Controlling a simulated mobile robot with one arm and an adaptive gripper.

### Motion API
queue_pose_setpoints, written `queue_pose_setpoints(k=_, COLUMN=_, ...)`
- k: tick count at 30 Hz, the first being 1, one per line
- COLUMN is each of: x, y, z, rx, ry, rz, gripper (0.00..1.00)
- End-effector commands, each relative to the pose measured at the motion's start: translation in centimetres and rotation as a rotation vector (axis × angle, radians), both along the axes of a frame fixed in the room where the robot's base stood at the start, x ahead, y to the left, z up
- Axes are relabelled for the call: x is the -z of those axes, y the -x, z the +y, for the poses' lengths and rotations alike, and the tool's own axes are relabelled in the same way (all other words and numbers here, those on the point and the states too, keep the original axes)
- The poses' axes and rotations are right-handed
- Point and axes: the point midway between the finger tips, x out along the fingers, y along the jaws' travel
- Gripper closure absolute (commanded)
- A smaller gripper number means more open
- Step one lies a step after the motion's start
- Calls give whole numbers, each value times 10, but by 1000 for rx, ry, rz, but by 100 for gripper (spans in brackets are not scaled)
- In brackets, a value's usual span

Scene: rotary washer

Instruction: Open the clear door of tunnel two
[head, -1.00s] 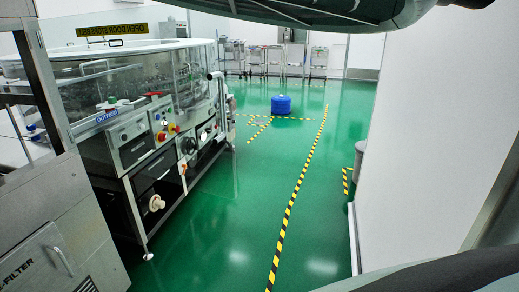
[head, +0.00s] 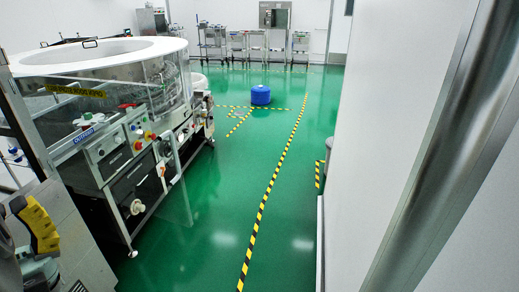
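The rotary washer stands at the left of the head view, with a broad white ring rim (head: 150,47) and clear walls below it. A yellow strip sign with dark lettering (head: 75,92) hangs at its near side, apparently on a clear panel. A faint clear sheet (head: 180,185) shows over the machine's right front. I cannot tell which sheet is the door of tunnel two, or whether it is open. A yellow and dark part at the lower left edge (head: 38,222) seems to be my gripper, cut off by the frame. Its fingertips and any contact are not clear.
The OUTFEED control box (head: 85,135) has red and yellow buttons beside it. A blue drum (head: 261,95) stands on the green floor. A white wall and metal post (head: 440,150) bound the right. The floor between is clear, marked by yellow-black tape (head: 270,190).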

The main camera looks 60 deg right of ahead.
Motion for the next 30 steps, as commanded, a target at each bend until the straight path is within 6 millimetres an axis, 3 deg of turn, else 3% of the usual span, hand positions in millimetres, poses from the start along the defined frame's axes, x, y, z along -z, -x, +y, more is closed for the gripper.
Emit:
queue_pose_setpoints(k=1, x=7, y=-5, z=-22, rx=28, ry=-98, rz=32, gripper=100)
queue_pose_setpoints(k=5, x=38, y=-17, z=-76, rx=53, ry=-397, rz=107, gripper=100)
queue_pose_setpoints(k=9, x=92, y=-24, z=-125, rx=28, ry=-787, rz=119, gripper=100)
queue_pose_setpoints(k=12, x=130, y=-28, z=-143, rx=-29, ry=-1040, rz=79, gripper=100)
queue_pose_setpoints(k=15, x=155, y=-34, z=-148, rx=-86, ry=-1204, rz=28, gripper=100)
queue_pose_setpoints(k=18, x=168, y=-37, z=-149, rx=-122, ry=-1288, rz=-7, gripper=100)
queue_pose_setpoints(k=23, x=170, y=-41, z=-156, rx=-136, ry=-1312, rz=-19, gripper=100)
queue_pose_setpoints(k=30, x=166, y=-50, z=-191, rx=-132, ry=-1304, rz=-16, gripper=100)
